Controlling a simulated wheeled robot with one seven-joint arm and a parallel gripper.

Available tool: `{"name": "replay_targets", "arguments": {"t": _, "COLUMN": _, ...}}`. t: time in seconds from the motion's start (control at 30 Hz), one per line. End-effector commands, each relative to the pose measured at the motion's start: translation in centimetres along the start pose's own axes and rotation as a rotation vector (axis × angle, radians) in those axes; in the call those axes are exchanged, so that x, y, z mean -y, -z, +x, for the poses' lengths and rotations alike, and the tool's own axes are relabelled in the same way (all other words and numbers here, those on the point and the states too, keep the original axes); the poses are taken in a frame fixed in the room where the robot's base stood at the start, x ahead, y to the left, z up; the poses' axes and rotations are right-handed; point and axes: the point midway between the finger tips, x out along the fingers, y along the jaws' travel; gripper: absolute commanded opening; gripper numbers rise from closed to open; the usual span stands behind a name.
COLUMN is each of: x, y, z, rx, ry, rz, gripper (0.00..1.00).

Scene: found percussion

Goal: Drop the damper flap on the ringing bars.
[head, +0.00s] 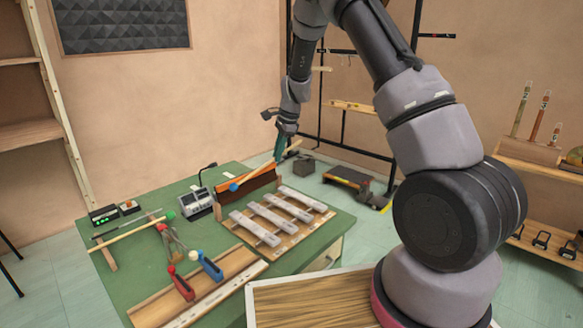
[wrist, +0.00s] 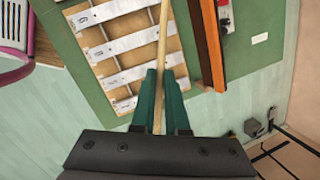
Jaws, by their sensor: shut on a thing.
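My gripper (head: 281,146) has teal fingers and is shut on a thin wooden mallet (head: 262,170) with a blue head, above the far side of the table. In the wrist view the mallet's shaft (wrist: 161,40) runs between the fingertips (wrist: 160,73). The damper flap (head: 252,193) looks like a dark brown board with an orange edge, standing upright behind the bars. It also shows in the wrist view (wrist: 209,45), to the right of the shaft. Several silver bars (head: 270,220) lie uncovered on a wooden frame; the wrist view shows them too (wrist: 120,44).
The green table (head: 140,271) also holds a grey box with a gooseneck (head: 198,203), a small device with green lights (head: 103,215), sticks on a rest, and red and blue handled tools (head: 208,265) near a wooden rail. A wood-topped surface (head: 312,305) lies in front.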

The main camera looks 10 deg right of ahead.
Motion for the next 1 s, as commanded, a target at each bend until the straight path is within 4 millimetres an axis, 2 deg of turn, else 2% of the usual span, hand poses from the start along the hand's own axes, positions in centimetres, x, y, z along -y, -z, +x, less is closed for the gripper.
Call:
{"name": "replay_targets", "arguments": {"t": 0.17, "x": 1.9, "y": -0.8, "z": 0.1, "rx": 0.000, "ry": -0.001, "rz": -0.001, "gripper": 0.00}}
{"name": "replay_targets", "arguments": {"t": 0.4, "x": 8.2, "y": -3.2, "z": 2.0, "rx": -0.001, "ry": 0.001, "rz": -0.003, "gripper": 0.00}}
{"name": "replay_targets", "arguments": {"t": 0.53, "x": 10.7, "y": -4.1, "z": 2.6, "rx": -0.001, "ry": 0.001, "rz": -0.001, "gripper": 0.00}}
{"name": "replay_targets", "arguments": {"t": 0.73, "x": 11.4, "y": -4.4, "z": 3.4, "rx": 0.000, "ry": -0.002, "rz": 0.001, "gripper": 0.00}}
{"name": "replay_targets", "arguments": {"t": 0.9, "x": 10.8, "y": -3.7, "z": 6.2, "rx": 0.000, "ry": -0.004, "rz": 0.001, "gripper": 0.00}}
{"name": "replay_targets", "arguments": {"t": 1.0, "x": 10.7, "y": -3.7, "z": 6.7, "rx": 0.001, "ry": -0.001, "rz": 0.001, "gripper": 0.00}}
